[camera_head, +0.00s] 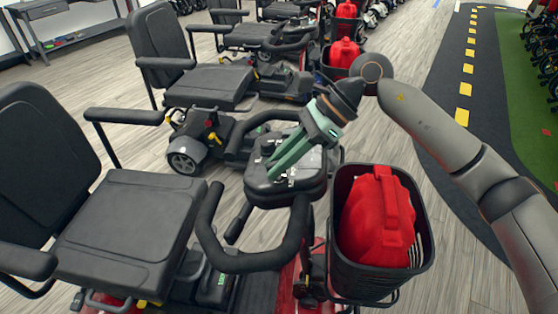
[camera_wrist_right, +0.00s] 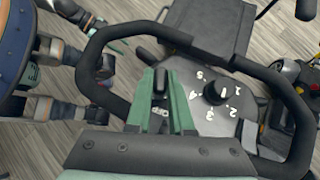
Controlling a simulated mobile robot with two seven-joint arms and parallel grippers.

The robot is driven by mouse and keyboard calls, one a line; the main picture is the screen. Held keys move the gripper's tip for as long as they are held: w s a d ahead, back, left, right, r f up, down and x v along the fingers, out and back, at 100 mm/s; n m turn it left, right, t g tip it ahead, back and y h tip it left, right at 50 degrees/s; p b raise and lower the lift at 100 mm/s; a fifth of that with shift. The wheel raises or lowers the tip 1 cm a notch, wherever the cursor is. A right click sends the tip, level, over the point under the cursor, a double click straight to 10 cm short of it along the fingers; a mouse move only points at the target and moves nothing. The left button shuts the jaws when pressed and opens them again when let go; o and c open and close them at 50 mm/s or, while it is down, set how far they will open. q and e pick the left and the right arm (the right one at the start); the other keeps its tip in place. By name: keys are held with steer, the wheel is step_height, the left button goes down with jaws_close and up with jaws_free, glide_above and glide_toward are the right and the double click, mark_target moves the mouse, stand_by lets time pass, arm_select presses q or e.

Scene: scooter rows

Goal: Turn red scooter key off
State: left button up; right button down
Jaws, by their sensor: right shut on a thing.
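The front scooter, with red trim on its body (camera_head: 288,283), has a black console (camera_head: 262,190) inside its loop handlebar. My right gripper (camera_head: 276,172) reaches down onto this console, with its green fingers close together. In the right wrist view the fingers (camera_wrist_right: 160,90) are shut on a small black key (camera_wrist_right: 160,80) standing up between them. White lettering, partly hidden, shows on the console between the fingers. A round black dial (camera_wrist_right: 215,92) with white numbers is beside them. What seems to be my left gripper (camera_wrist_right: 112,40) shows small at the upper left; its opening is unclear.
A black basket (camera_head: 343,279) with a red jerry can (camera_head: 378,222) is at the scooter's front, near my right arm. The black handlebar (camera_head: 262,262) curves around the console. More scooters stand in a row behind.

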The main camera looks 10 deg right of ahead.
steer(key=shift+w+n+g, duration=0.1)
steer(key=shift+n+g, duration=0.7)
steer(key=shift+n, duration=0.2)
steer(key=c, duration=0.8)
jaws_free()
steer(key=v, duration=1.2)
steer(key=shift+r+p, duration=0.25)
steer(key=shift+p, duration=0.2)
steer(key=shift+d, duration=0.1)
